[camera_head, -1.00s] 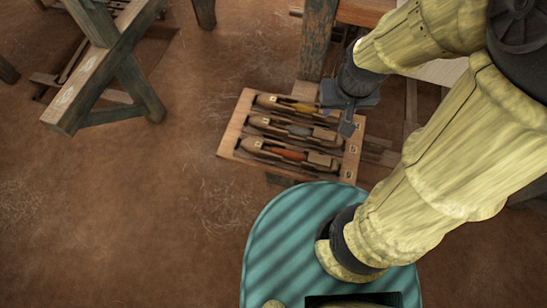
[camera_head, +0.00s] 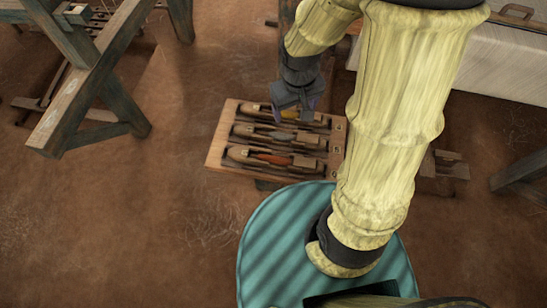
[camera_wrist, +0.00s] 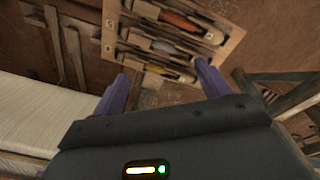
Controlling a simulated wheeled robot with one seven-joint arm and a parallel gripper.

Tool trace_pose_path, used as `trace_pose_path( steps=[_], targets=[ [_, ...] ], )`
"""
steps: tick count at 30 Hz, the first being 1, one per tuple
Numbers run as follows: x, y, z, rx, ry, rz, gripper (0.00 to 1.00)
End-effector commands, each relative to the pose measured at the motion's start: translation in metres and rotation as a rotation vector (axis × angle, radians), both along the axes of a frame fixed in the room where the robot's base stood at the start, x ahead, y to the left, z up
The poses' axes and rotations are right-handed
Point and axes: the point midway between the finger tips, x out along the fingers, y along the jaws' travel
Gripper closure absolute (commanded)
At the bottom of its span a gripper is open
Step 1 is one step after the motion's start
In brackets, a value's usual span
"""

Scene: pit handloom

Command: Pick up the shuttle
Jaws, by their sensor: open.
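Three wooden shuttles lie in slots of a wooden tray (camera_head: 216,151). The far shuttle has a yellow bobbin (camera_head: 262,110), the middle shuttle a grey one (camera_head: 262,132), and the near shuttle an orange one (camera_head: 266,157). In the wrist view the orange-wound shuttle (camera_wrist: 180,21), the grey-wound shuttle (camera_wrist: 166,47) and the yellow-wound shuttle (camera_wrist: 158,69) also show. My gripper (camera_head: 296,116) is above the far side of the tray, over the yellow-wound shuttle's right part.
A wooden trestle (camera_head: 83,90) stands at the left on the brown earth floor. A white cloth or warp sheet (camera_head: 505,60) spans the upper right. A small wooden piece (camera_head: 444,170) lies right of my arm. The floor left of the tray is clear.

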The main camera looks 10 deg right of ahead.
Motion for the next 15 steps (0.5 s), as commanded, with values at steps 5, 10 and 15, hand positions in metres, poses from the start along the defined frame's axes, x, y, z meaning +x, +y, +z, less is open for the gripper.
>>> trace_pose_path(
  steps=[5, 10, 15],
  targets=[
    [0.026, 0.028, -0.012, -0.069, 0.121, 0.217, 0.24],
    [0.044, 0.056, -0.035, -0.130, 0.218, 0.418, 0.24],
    [0.054, 0.087, -0.065, -0.187, 0.300, 0.613, 0.24]
  ],
)
